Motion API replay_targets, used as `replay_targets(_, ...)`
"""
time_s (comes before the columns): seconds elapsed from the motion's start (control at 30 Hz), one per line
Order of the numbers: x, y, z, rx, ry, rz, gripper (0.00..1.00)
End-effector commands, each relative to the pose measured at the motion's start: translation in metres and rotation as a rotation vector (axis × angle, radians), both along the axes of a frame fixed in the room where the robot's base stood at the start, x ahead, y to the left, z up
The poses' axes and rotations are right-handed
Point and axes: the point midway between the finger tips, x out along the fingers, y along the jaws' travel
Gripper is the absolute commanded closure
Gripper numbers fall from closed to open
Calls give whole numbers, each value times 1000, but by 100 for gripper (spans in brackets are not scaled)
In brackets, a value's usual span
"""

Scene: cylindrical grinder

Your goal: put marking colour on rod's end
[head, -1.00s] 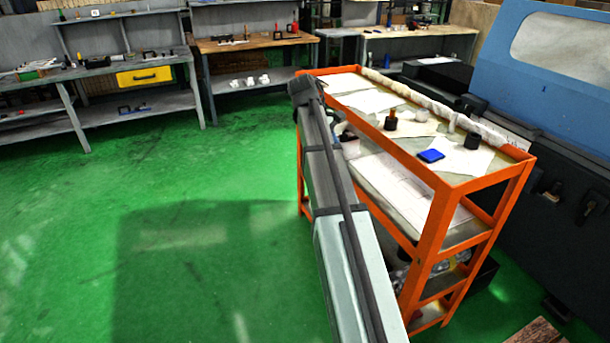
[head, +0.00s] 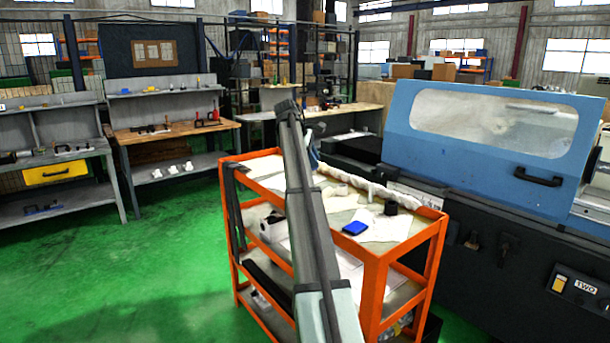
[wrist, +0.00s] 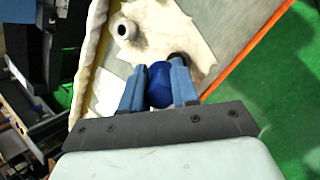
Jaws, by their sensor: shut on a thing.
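In the wrist view my gripper (wrist: 158,82) is shut on a dark blue, rounded thing (wrist: 158,92) over the trolley top. I cannot tell what this thing is. A small black thing (wrist: 178,57) shows just beyond the right finger; I cannot tell whether it touches. A grey, hollow-topped cylinder (wrist: 125,29) stands on the pale sheet, apart from the fingers. A flat blue pad (head: 355,228) and a black cylinder (head: 391,207) are on the trolley top. I cannot make out the rod.
The orange trolley (head: 371,300) has white papers and a rolled pale cloth (head: 350,182) along its far edge. The blue grinder (head: 490,125) stands close behind it on the right. Workbenches (head: 172,138) stand at the back left. The green floor (head: 170,270) at left is clear.

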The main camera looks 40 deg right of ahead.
Motion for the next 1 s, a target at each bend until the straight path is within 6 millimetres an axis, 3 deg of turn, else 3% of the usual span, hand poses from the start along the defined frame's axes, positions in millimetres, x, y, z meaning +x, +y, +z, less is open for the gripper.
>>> replay_targets(0.57,8,-8,7,-21,-11,56,100)
replay_targets(1.0,8,-8,-16,-19,-10,54,100)
